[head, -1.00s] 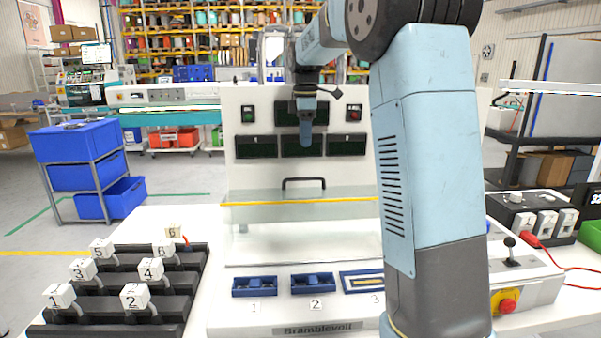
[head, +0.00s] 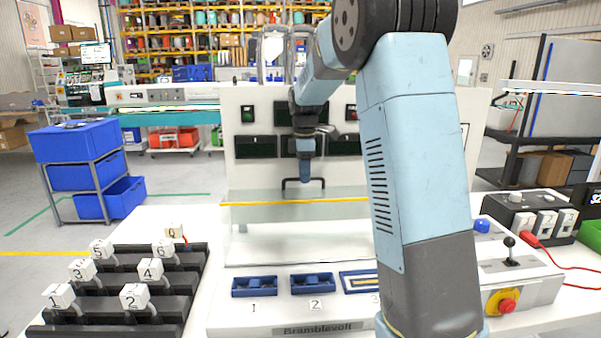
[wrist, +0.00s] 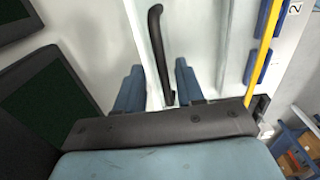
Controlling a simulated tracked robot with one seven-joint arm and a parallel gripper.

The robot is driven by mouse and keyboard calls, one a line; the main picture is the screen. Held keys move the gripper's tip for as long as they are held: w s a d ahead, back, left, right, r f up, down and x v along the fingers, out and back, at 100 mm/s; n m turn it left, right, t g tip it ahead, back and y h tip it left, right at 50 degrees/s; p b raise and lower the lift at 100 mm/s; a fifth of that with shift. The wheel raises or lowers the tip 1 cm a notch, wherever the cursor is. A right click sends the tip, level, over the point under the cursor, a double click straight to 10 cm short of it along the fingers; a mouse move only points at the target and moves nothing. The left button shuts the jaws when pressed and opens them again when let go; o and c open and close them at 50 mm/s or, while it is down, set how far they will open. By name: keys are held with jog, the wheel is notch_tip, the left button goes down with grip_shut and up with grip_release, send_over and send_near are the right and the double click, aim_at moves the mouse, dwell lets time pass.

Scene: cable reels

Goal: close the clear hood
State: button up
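The clear hood (head: 260,213) has a yellow front edge (head: 290,202) and sits raised, with open space between that edge and the white deck below. Its black bar handle (head: 289,184) stands above the yellow edge. My gripper (head: 305,181) is at the handle, pointing down in front of its middle. In the wrist view the two blue fingers are apart, one on each side of the black handle (wrist: 156,45); contact cannot be told. The yellow edge (wrist: 262,52) runs to the right there.
Blue numbered trays (head: 254,286) lie on the deck below the hood. A black rack with numbered white blocks (head: 134,296) stands at left. A control box with a lever (head: 511,252) and a red button (head: 507,305) is at right. My arm hides part of the hood's right side.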

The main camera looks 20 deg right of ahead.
grip_shut()
jog(key=shift+r, duration=0.1)
dwell(0.4)
jog(key=shift+a, duration=0.25)
jog(key=shift+r, duration=0.15)
